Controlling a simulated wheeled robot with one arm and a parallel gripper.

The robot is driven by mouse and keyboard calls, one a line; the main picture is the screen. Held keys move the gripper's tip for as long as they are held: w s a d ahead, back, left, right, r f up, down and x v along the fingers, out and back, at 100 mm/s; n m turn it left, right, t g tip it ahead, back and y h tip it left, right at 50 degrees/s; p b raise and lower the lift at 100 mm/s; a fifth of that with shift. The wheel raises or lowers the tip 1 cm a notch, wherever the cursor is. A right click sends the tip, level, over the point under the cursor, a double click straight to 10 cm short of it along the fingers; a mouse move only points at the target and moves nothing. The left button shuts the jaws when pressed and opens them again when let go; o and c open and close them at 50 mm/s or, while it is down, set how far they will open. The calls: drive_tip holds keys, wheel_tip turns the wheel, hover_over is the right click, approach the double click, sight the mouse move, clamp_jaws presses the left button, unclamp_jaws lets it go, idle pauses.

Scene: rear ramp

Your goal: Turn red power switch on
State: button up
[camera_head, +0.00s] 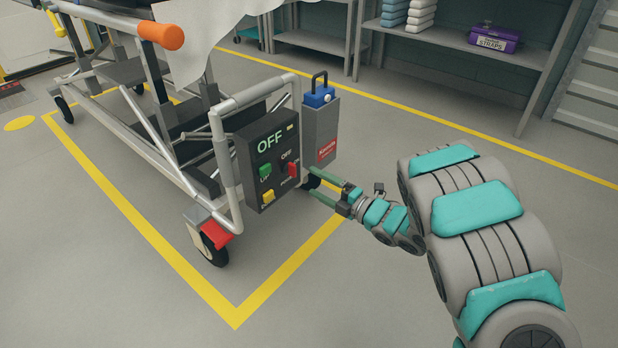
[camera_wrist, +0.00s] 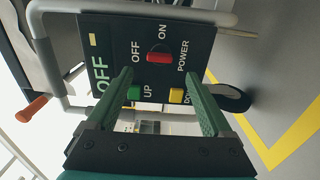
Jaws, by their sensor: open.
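The red power switch (camera_head: 292,169) is a small red lever on the dark control panel (camera_head: 268,150) at the end of the wheeled cart. The panel's display (camera_head: 270,140) reads OFF in green. In the wrist view the red switch (camera_wrist: 158,57) lies ahead of my fingers, near the OFF, ON and POWER labels. My gripper (camera_head: 311,182) is open, its green fingers spread and pointing at the panel from the right. In the wrist view my gripper (camera_wrist: 160,79) has the switch roughly centred beyond its fingertips. Nothing is between the fingers; contact with the panel cannot be told.
A green UP button (camera_head: 265,171) and a yellow button (camera_head: 268,195) sit beside the switch. A metal tube frame (camera_head: 224,150) wraps the panel. A grey box with a blue top (camera_head: 320,97) stands right behind it. Open floor lies in front and right.

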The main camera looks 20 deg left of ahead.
sight(296, 172)
drive_tip(key=x, duration=0.7)
drive_tip(key=shift+w+a, duration=0.1)
drive_tip(key=shift+a, duration=0.15)
drive_tip(key=shift+c, duration=0.2)
clamp_jaws()
